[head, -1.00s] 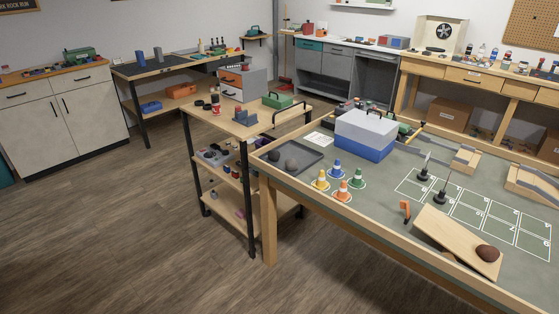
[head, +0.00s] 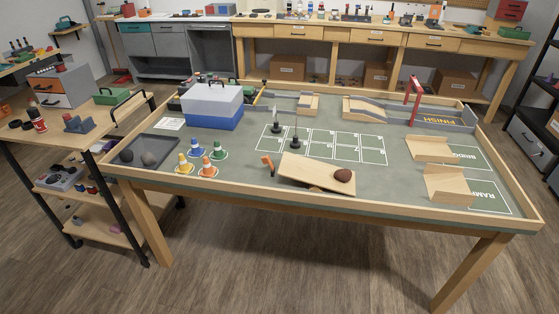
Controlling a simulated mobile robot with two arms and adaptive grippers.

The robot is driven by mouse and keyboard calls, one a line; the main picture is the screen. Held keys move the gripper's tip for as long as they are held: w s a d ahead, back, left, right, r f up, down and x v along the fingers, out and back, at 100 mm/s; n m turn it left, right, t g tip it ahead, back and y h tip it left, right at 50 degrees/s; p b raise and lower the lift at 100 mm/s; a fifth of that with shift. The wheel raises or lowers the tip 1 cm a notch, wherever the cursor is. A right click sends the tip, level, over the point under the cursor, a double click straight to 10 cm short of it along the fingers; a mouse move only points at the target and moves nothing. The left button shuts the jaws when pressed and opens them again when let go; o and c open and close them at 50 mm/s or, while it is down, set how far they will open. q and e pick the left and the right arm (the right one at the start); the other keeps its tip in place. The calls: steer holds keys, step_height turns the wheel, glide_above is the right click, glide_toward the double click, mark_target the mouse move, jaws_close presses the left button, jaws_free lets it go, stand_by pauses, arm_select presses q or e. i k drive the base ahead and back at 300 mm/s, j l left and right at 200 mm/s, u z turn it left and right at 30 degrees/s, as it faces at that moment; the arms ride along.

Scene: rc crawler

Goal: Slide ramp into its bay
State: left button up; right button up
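A table with a raised wooden rim (head: 300,205) carries the course. A white-outlined bay marked RAMP (head: 492,196) is at its front right. A light wooden piece with low side walls (head: 448,188), which looks like the ramp, sits at the left of this bay and covers part of it; the lettered right part is bare. Behind it, a similar wooden piece (head: 428,150) sits at the left of the bay marked BRIDGE (head: 470,154). A tilted wooden board (head: 315,172) with a brown rock (head: 343,175) is near the front middle. Neither of my grippers is in view.
A grey and blue box (head: 212,105), several cones (head: 219,151) and a dark tray (head: 148,151) are at the left. A red FINISH gate (head: 414,99) stands at the back right. A shelf cart (head: 84,150) stands left of the table. Floor in front is clear.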

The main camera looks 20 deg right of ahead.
mark_target(445, 184)
steer(key=z, duration=1.85)
steer(key=i+l+u, duration=0.15)
steer(key=u, duration=0.2)
steer(key=i+l+u, duration=0.1)
steer(key=u, duration=0.25)
steer(key=i+l+u, duration=0.1)
steer(key=l+u, duration=0.25)
